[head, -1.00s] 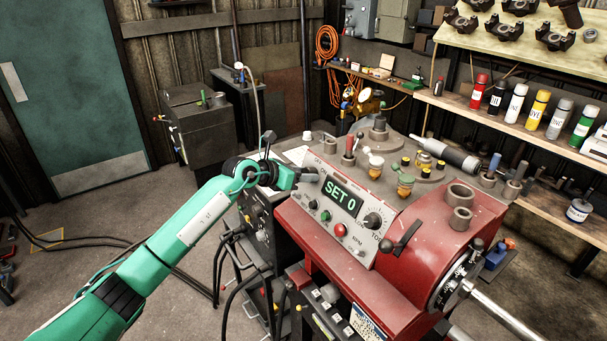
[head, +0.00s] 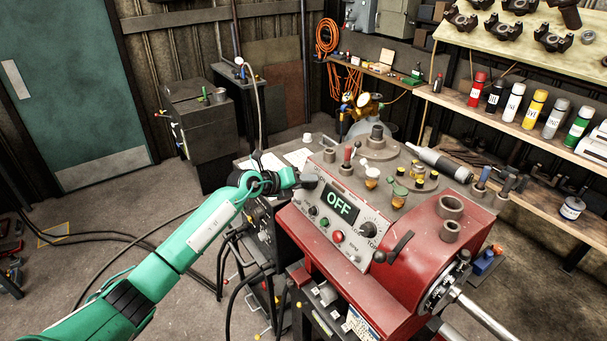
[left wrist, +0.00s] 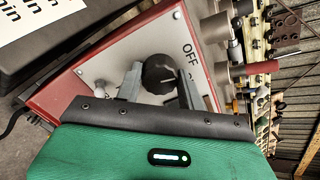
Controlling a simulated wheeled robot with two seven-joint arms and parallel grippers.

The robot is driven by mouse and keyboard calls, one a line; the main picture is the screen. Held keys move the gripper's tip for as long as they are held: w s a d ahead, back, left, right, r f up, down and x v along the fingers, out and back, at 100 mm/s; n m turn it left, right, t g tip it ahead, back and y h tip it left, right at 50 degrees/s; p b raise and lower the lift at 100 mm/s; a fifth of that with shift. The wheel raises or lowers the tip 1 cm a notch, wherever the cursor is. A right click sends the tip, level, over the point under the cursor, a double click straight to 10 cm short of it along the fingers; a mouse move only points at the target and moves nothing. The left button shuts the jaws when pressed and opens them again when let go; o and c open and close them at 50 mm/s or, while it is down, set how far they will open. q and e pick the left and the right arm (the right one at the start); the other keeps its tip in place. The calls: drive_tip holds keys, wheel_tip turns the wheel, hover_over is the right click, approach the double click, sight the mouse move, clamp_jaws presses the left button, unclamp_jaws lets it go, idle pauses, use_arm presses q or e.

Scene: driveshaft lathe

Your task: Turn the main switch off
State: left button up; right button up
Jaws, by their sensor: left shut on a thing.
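The main switch is a round black knob (left wrist: 157,72) with a white pointer mark, on the light panel of the red lathe (head: 420,228). The word OFF is printed beside it in the left wrist view. My left gripper (left wrist: 158,84) has one finger on each side of the knob and is shut on it. In the head view my left gripper (head: 306,181) is at the panel's upper left corner and largely hides the knob. The green display (head: 341,204) reads OFF. My right gripper is in neither view.
A red button (head: 338,237), a green button (head: 324,222) and a larger dark dial (head: 369,229) sit close on the same panel. Cups and small jars stand on the lathe top. Cables hang below my left arm.

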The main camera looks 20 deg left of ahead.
use_arm(q)
drive_tip(key=shift+n+p, duration=1.2)
drive_tip(key=shift+p, duration=0.1)
drive_tip(key=o, duration=1)
drive_tip(key=shift+a, duration=0.1)
drive_tip(key=b+v, duration=0.5)
drive_tip(key=v, duration=0.8)
drive_tip(key=shift+s+a+r+b, duration=0.15)
drive_tip(key=shift+s+a+b, duration=0.1)
drive_tip(key=shift+s+b, duration=0.1)
